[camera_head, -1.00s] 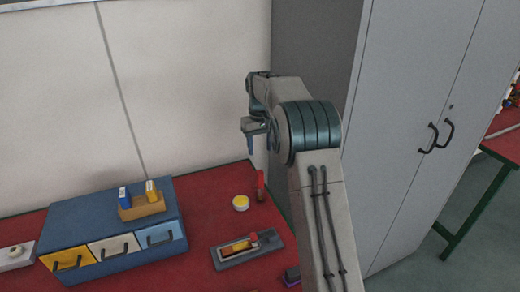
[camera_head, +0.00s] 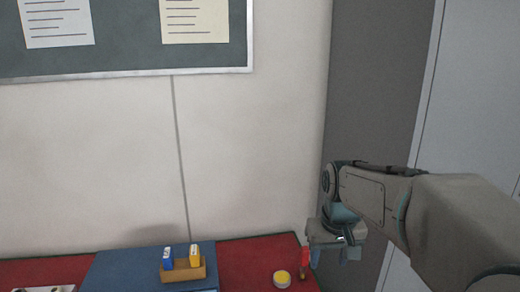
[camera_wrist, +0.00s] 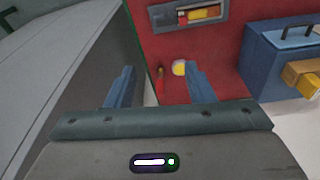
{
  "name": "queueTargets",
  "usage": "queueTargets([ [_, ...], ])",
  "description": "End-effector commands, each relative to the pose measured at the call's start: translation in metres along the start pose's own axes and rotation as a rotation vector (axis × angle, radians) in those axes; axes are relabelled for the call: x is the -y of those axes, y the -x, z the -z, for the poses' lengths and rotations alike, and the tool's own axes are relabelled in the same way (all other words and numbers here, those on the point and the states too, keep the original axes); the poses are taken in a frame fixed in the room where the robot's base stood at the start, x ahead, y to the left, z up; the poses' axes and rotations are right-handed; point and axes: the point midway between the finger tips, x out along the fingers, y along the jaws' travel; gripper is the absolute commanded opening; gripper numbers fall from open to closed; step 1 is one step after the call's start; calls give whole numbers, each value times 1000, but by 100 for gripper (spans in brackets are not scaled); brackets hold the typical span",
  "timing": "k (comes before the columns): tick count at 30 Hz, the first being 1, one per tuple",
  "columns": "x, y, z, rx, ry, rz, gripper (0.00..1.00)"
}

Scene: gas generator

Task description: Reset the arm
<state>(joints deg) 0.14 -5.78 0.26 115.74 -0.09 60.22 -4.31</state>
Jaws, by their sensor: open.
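My arm reaches in from the right in the head view, with my gripper (camera_head: 335,252) pointing down above the back right of the red table (camera_head: 255,262), beside the cabinet.
A tall grey cabinet (camera_head: 375,120) stands at the right.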

Motion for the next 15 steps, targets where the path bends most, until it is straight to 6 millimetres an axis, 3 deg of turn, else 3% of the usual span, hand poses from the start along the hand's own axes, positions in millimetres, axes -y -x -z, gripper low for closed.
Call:
queueTargets([
  [3, 3, 2, -43, -27, -19, -1, 49],
  [9, 8, -8, -107, -67, -47, -1, 49],
  [15, 11, -20, -146, -89, -65, -1, 49],
])
